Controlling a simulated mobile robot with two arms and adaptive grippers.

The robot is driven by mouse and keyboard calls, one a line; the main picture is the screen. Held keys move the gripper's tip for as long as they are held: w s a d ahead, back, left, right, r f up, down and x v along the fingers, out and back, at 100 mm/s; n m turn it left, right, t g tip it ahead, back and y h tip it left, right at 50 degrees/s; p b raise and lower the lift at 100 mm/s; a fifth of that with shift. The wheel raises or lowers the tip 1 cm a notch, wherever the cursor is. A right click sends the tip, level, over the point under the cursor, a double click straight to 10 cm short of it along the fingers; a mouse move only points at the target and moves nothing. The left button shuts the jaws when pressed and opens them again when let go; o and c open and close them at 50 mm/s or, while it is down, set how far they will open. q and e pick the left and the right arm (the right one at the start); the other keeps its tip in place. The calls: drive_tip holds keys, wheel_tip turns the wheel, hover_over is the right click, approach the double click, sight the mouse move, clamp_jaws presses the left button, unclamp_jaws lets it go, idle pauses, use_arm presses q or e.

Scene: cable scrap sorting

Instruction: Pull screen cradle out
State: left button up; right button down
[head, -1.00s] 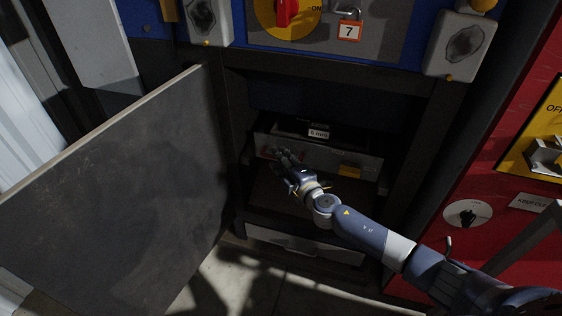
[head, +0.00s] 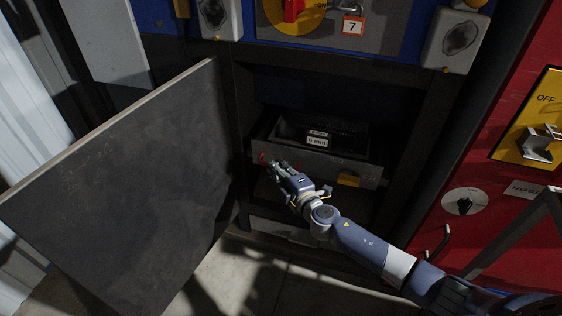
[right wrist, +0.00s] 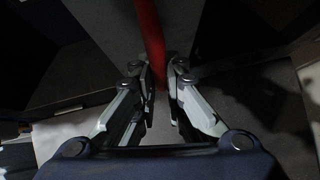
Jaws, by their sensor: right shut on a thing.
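The screen cradle (head: 330,165) is a grey drawer-like tray inside the open cabinet bay, with a "6 mm" label (head: 317,141) on it and a yellow tag (head: 348,180) at the right of its front. Its red handle (head: 262,158) is at the left of the front. My right gripper (head: 272,164) is at this handle, and its fingers partly hide it. In the right wrist view the red handle (right wrist: 151,40) runs down between the two fingers (right wrist: 161,90), which are shut on it. My left gripper is not in view.
The cabinet door (head: 130,190) stands open at the left. A red panel (head: 480,200) with a yellow OFF switch plate is at the right. Above the bay is a switch with padlock and "7" tag (head: 352,26). Floor in front is clear.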

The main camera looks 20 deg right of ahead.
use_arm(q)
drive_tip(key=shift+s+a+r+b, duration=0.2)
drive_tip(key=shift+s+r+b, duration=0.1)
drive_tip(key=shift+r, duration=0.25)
use_arm(e)
drive_tip(key=s+a, duration=0.6)
drive_tip(key=s, duration=0.3)
drive_tip(key=s+a, duration=0.6)
drive_tip(key=s, duration=0.3)
drive_tip(key=shift+s+a, duration=0.1)
drive_tip(key=c, duration=1.6)
unclamp_jaws()
drive_tip(key=shift+c, duration=0.2)
drive_tip(key=v, duration=1.2)
drive_tip(key=shift+f, duration=0.1)
